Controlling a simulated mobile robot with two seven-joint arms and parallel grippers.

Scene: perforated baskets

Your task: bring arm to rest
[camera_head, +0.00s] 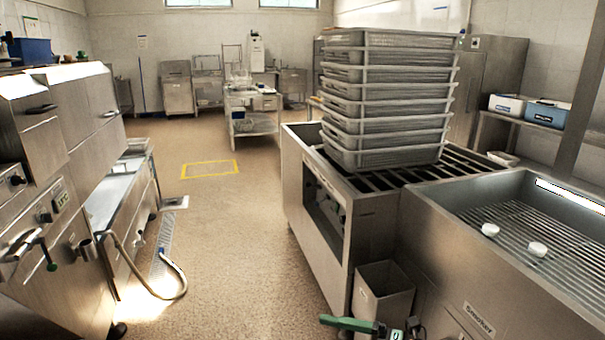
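A stack of several grey perforated baskets (388,95) stands on the slatted top of a steel counter right of centre. The baskets are nested and the stack looks upright. A green and black part (362,326) with a white mark pokes in at the bottom edge, right of centre. It looks like the end of my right arm, low and in front of the counter, apart from the baskets. It is cut off by the frame, so I cannot tell its fingers or whether it is open. My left gripper is not in view.
A steel basin (440,215) with two white round pieces on its grate is at the right. A steel bin (383,290) stands on the floor below the counter. Steel machines (45,190) and a looped hose (150,292) are at the left. The middle floor (235,235) is clear.

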